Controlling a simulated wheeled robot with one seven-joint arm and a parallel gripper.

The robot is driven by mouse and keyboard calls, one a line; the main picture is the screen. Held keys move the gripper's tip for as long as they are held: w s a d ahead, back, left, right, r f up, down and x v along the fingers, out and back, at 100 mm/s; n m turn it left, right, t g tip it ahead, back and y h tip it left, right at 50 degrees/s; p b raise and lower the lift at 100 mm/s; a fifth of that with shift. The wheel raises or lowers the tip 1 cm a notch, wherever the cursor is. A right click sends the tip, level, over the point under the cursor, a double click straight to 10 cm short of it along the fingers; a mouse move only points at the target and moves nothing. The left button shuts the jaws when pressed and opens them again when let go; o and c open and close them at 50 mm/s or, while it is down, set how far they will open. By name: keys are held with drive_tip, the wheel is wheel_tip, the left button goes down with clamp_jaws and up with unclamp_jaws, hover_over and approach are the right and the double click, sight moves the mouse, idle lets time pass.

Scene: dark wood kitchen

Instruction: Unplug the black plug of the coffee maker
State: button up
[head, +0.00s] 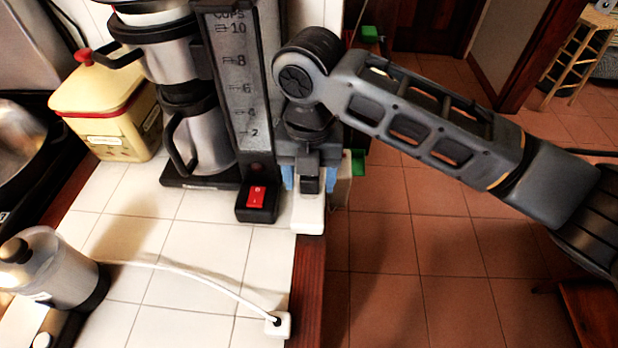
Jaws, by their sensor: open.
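The coffee maker (228,90) stands at the back of the white tiled counter, with a steel jug and a red switch on its base. My gripper (309,179) points down just to the right of that base, at the counter's right edge. Its blue fingertips are apart. A small black piece (309,184) shows between them, above a white socket block (308,218); it looks like the black plug, but I cannot tell whether the fingers touch it. My wrist and fingers hide the rear of the block and any cord there.
A second white socket (279,328) with a white cable sits at the counter's front edge. The cable runs to a clear-bodied appliance (50,268) at left. A yellow box (108,110) stands behind. Open tiled floor lies to the right.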

drive_tip(key=shift+c, duration=0.3)
idle(0.4)
clamp_jaws()
idle(0.3)
drive_tip(key=shift+r, duration=0.15)
drive_tip(key=shift+r+p, duration=2.35)
drive_tip(key=shift+r, duration=0.55)
